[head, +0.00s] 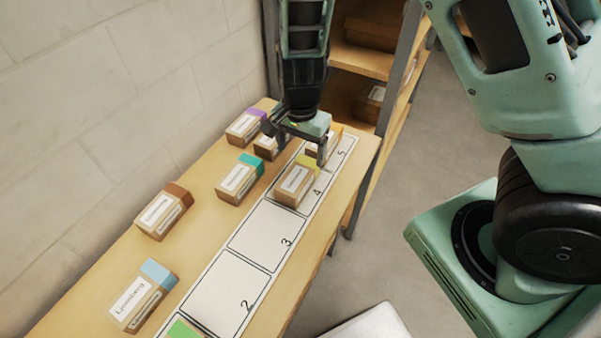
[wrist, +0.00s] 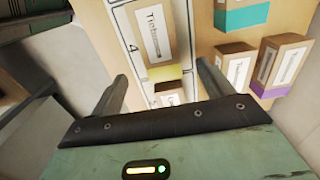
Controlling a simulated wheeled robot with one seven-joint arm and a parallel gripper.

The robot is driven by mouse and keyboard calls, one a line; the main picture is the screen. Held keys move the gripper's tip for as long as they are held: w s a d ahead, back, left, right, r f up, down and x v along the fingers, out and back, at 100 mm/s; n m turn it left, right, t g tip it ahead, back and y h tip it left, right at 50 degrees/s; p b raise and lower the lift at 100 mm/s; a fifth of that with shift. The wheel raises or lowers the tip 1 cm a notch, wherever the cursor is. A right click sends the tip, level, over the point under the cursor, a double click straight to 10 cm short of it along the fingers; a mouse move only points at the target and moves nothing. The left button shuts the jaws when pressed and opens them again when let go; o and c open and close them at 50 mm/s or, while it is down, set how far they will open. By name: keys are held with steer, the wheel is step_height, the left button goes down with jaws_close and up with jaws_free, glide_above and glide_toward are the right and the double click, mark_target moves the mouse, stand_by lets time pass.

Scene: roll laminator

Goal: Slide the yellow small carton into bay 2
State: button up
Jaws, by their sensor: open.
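The yellow small carton (head: 295,187), brown with a white label and a yellow end, sits in bay 4 of the white numbered strip. It also shows in the wrist view (wrist: 153,42), beyond the fingers with its yellow end toward me. My gripper (head: 294,143) is open and points down near the far end of the strip, above and just behind the yellow carton. Its two fingers show apart in the wrist view (wrist: 162,75), with nothing clearly held between them. Bay 2 (head: 225,292) is bare.
Bay 3 (head: 268,236) is bare, between bay 2 and the yellow carton. A green-topped carton (head: 184,329) is at the near end. Another carton (head: 325,147) sits in bay 5, partly behind my gripper. Blue (head: 143,295), brown (head: 164,211), teal (head: 239,180) and purple-ended (head: 245,126) cartons line the wall side.

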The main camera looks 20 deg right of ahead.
mark_target(300, 171)
step_height(300, 171, down, 9)
steer(key=shift+f+b, duration=0.2)
steer(key=shift+b, duration=0.25)
steer(key=c, duration=1.2)
steer(key=shift+s+a+p, duration=0.65)
steer(key=shift+s+a, duration=0.9)
steer(key=shift+a, duration=0.55)
steer(key=shift+s+a+p, duration=0.65)
steer(key=shift+s+a, duration=0.95)
steer(key=shift+a, duration=0.5)
steer(key=shift+s+a+p, duration=0.65)
steer(key=shift+s+a, duration=0.9)
steer(key=shift+a, duration=0.55)
steer(key=shift+c, duration=0.2)
steer(key=shift+s+a+r+p, duration=0.1)
steer(key=shift+s+a+p, duration=0.65)
steer(key=shift+a, duration=0.35)
steer(key=shift+s+a+f+p, duration=0.1)
steer(key=shift+s+a+p, duration=0.5)
steer(key=shift+s+a, duration=0.45)
steer(key=shift+s+a+r+p, duration=0.1)
steer(key=shift+s+a+p, duration=0.6)
steer(key=shift+a, duration=0.5)
steer(key=shift+s+a+p, duration=0.8)
steer(key=shift+a+p, duration=0.2)
steer(key=shift+a, duration=0.1)
steer(key=shift+s+a+p, duration=0.75)
steer(key=shift+a+p, duration=0.2)
steer(key=shift+a, duration=0.15)
steer(key=o, duration=1.2)
